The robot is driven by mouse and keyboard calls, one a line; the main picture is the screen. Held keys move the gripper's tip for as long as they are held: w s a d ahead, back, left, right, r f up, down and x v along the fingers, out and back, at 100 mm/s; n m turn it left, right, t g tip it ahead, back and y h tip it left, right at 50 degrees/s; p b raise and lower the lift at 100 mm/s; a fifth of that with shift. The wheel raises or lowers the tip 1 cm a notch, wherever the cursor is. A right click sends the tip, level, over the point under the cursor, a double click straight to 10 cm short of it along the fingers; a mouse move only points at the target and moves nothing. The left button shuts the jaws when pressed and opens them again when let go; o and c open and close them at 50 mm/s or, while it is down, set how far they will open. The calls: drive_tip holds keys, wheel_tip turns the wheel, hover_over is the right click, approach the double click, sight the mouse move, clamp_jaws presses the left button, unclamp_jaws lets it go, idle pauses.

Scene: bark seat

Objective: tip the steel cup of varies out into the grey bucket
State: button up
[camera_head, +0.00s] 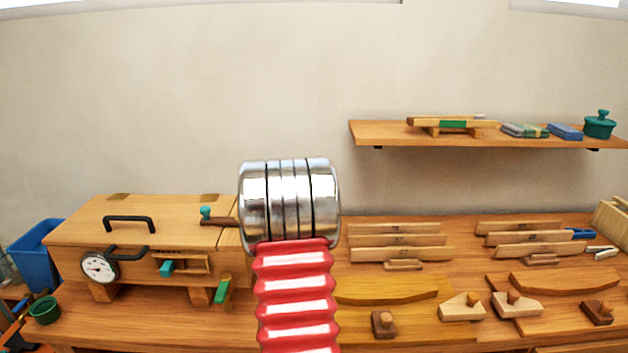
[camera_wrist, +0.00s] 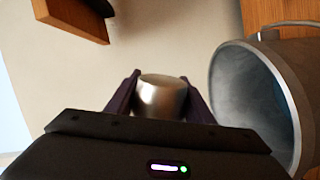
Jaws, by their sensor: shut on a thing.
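In the wrist view, my gripper (camera_wrist: 160,82) is shut on the steel cup (camera_wrist: 161,100), with one dark finger on each side of it. The cup is a plain, shiny metal cylinder. In the head view, neither the cup, the grey bucket nor my gripper shows; my own arm blocks the middle.
A wooden bench (camera_head: 210,325) runs along the wall. A wooden box with a dial (camera_head: 100,267) stands at left, near a blue bin (camera_head: 38,262). Wooden planes (camera_head: 462,307) and other tools crowd the right. A wall shelf (camera_head: 385,131) holds small items.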

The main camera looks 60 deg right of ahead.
drive_tip(key=shift+s+d+r+m+t+y, duration=0.1)
drive_tip(key=shift+r+m+t+y, duration=0.2)
drive_tip(key=shift+m, duration=1.75)
drive_tip(key=shift+s+a+r+m+t+y, duration=0.1)
drive_tip(key=shift+m+t+y, duration=0.25)
drive_tip(key=shift+m, duration=1.75)
drive_tip(key=shift+s+d+r+m+t+y, duration=0.1)
drive_tip(key=shift+r+m+t+y, duration=0.2)
drive_tip(key=shift+m, duration=1.75)
drive_tip(key=shift+f, duration=0.1)
